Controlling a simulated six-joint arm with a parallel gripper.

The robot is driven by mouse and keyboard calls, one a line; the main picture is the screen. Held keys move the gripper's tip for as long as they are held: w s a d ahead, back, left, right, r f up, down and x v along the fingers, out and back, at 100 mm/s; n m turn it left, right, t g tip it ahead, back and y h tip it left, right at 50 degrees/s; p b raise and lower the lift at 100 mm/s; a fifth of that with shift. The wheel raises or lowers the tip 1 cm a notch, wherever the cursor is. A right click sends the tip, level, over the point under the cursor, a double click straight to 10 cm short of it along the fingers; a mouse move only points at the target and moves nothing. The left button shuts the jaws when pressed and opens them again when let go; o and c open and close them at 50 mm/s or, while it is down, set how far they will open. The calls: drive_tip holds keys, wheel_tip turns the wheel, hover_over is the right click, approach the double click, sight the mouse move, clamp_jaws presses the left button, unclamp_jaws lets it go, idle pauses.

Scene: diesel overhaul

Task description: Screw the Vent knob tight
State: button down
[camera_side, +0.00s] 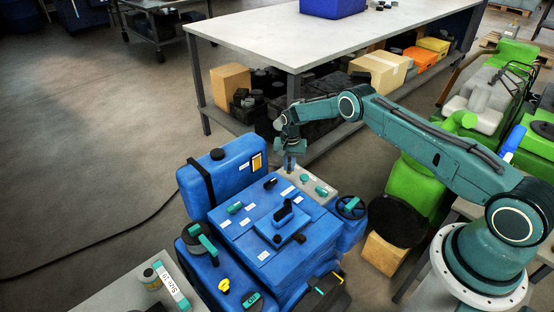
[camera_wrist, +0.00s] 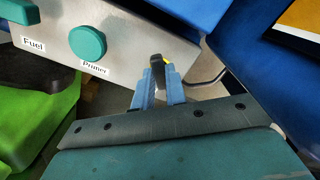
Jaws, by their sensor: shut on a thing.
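The Vent knob (camera_wrist: 157,71) appears to be the small black knob with a yellow mark in the wrist view. It stands at the right end of the grey panel (camera_wrist: 130,38), and its label is hidden or out of view. My gripper (camera_wrist: 157,82) is shut on it, with a blue finger on each side. In the side view my gripper (camera_side: 290,163) points down at the far end of the grey panel (camera_side: 312,186) on the blue engine (camera_side: 262,215). The knob is too small to make out there.
A teal Primer knob (camera_wrist: 87,43) and a teal Fuel handle (camera_wrist: 18,11) sit on the same panel. A blue tank (camera_side: 222,172) with a black strap stands left of my gripper. A long workbench (camera_side: 290,40) with boxes beneath is behind. Green machinery (camera_side: 415,190) stands right.

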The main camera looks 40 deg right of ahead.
drive_tip(key=shift+m, duration=0.3)
drive_tip(key=m, duration=0.3)
drive_tip(key=shift+m, duration=0.6)
idle(0.3)
drive_tip(key=m, duration=0.2)
drive_tip(key=shift+m, duration=0.3)
drive_tip(key=c, duration=1.4)
unclamp_jaws()
drive_tip(key=shift+o, duration=0.2)
drive_tip(key=shift+r, duration=2.7)
